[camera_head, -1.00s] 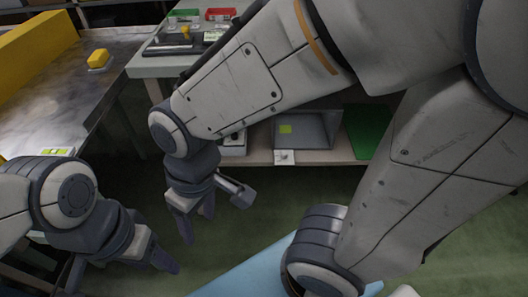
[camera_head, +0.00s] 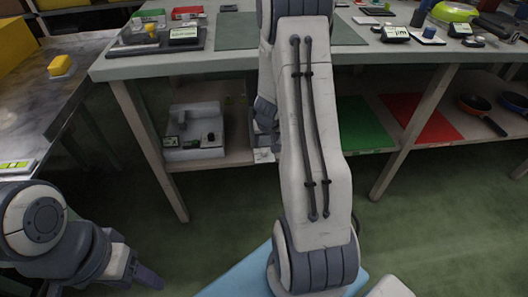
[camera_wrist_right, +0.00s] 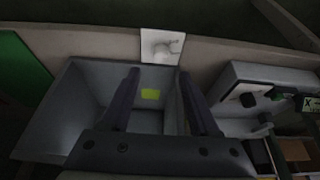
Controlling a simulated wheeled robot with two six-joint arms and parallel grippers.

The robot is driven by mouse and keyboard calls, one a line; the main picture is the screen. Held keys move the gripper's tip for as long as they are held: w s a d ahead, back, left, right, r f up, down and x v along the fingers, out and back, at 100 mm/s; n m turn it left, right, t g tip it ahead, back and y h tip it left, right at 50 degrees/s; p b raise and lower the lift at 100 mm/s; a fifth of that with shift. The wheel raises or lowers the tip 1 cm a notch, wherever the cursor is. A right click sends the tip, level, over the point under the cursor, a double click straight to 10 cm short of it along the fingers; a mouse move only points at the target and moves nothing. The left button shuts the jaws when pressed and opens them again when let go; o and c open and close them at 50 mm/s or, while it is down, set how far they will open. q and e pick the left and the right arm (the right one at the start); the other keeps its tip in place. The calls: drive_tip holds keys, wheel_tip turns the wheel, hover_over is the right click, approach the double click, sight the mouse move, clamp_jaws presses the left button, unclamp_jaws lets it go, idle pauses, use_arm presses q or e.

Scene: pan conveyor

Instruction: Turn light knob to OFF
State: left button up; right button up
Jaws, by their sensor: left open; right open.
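A white box unit (camera_head: 195,130) with small dark fittings stands on the lower shelf in the head view. A dark knob-like part (camera_head: 210,137) shows on it, but I cannot tell whether it is the light knob or read its setting. The unit also shows at the right of the right wrist view (camera_wrist_right: 235,85). My right gripper (camera_wrist_right: 158,72) is open and empty, over a grey open bin (camera_wrist_right: 85,105) left of the unit. In the head view my right arm mostly hides this gripper and the bin. My left gripper (camera_head: 135,275) is open and empty at the lower left, over the floor.
A white picture card (camera_wrist_right: 162,46) is on the shelf edge by the bin. Green (camera_head: 363,125) and red (camera_head: 420,118) sheets and pans (camera_head: 473,102) lie along the shelf. The worktop (camera_head: 225,65) overhangs it. A metal table (camera_head: 45,95) stands at left.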

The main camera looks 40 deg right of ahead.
sight(264, 150)
drive_tip(key=b+x, duration=0.3)
drive_tip(key=x, duration=0.5)
drive_tip(key=shift+a, duration=0.1)
clamp_jaws()
